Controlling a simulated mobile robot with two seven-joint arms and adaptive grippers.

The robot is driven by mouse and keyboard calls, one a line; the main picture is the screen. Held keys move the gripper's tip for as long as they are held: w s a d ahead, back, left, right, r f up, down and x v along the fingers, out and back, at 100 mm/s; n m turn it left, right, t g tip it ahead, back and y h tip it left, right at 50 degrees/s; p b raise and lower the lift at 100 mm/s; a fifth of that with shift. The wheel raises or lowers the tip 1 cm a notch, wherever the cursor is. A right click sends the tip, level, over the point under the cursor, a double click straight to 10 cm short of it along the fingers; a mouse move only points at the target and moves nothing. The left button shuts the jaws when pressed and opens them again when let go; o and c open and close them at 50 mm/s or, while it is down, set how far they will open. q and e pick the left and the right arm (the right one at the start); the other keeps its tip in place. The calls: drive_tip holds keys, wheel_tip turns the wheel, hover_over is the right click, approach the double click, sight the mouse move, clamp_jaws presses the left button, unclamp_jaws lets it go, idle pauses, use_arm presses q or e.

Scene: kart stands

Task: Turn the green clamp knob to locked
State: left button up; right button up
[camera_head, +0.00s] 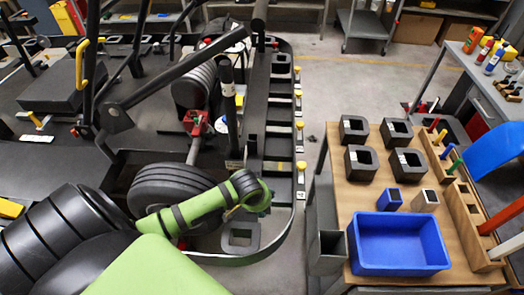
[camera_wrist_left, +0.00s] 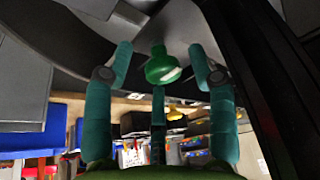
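The green clamp knob (camera_wrist_left: 163,66) shows in the left wrist view, rounded and glossy, against a grey surface. I cannot tell how far the knob lies beyond the fingertips. A narrow dark green upright part stands just below the knob in that view. In the head view my left gripper (camera_head: 258,194) is beside the kart's black side rail (camera_head: 287,205), and the knob cannot be made out there. My right gripper is not in view.
Kart wheels (camera_head: 172,188) and dark frame bars crowd around my left arm. A wooden table (camera_head: 380,190) at the right holds a blue bin (camera_head: 398,243) and several black blocks. Yellow-topped posts (camera_head: 300,166) line the rail. Grey floor lies between kart and table.

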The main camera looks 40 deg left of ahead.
use_arm(q)
drive_tip(key=shift+w+r, duration=0.1)
drive_tip(key=shift+r, duration=0.1)
drive_tip(key=shift+r, duration=0.25)
drive_tip(key=v, duration=1.1)
drive_tip(key=shift+s, duration=0.25)
